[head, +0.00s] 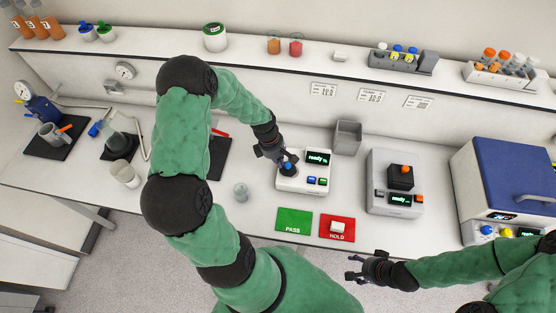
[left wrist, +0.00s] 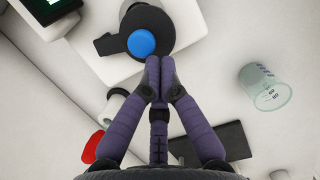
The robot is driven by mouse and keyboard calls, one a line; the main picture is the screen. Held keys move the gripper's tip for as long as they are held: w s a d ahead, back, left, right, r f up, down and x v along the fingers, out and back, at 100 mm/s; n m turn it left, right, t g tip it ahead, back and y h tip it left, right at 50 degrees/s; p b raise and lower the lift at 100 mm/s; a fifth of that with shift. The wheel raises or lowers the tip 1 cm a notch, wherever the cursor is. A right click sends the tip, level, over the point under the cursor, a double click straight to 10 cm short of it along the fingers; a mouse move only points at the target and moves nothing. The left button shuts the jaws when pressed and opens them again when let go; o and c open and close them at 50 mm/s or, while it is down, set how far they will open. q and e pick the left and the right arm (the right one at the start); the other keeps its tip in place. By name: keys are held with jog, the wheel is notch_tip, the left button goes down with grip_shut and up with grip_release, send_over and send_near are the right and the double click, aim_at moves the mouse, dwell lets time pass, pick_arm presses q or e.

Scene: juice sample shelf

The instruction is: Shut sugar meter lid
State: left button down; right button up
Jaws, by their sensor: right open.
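The sugar meter (head: 303,184) is a white box on the bench with a lit "ready %" screen and small blue and green buttons. Its round black lid part with a blue disc shows on the left side of the meter in the left wrist view (left wrist: 142,43); how far it is closed I cannot tell. My left gripper (head: 280,158) is at this part, its fingertips (left wrist: 158,66) together, empty, close beside the black rim. Whether they touch it is unclear. My right gripper (head: 354,270) is open and empty, in front of the bench edge.
A clear beaker (head: 241,192) stands left of the meter, and also shows in the left wrist view (left wrist: 265,88). Green PASS (head: 293,221) and red HOLD (head: 337,238) mats lie in front. A grey bin (head: 347,137) stands behind, another white device (head: 395,190) to the right.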

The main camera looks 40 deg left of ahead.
pick_arm(q)
jog(key=shift+d, duration=0.6)
pick_arm(e)
jog(key=shift+f, duration=0.25)
pick_arm(q)
jog(key=shift+d, duration=0.25)
jog(key=shift+s+a, duration=0.1)
jog(key=shift+a, duration=0.2)
jog(key=s+a+r, duration=0.2)
jog(key=r, duration=0.3)
jog(key=s+a+r, duration=0.1)
jog(key=a+r, duration=0.1)
jog(key=r, duration=0.3)
jog(key=shift+s+a+r, duration=0.2)
jog(key=shift+s+r, duration=0.05)
jog(key=shift+s, duration=0.1)
pick_arm(e)
jog(key=shift+s+a, duration=0.35)
jog(key=shift+s, duration=0.55)
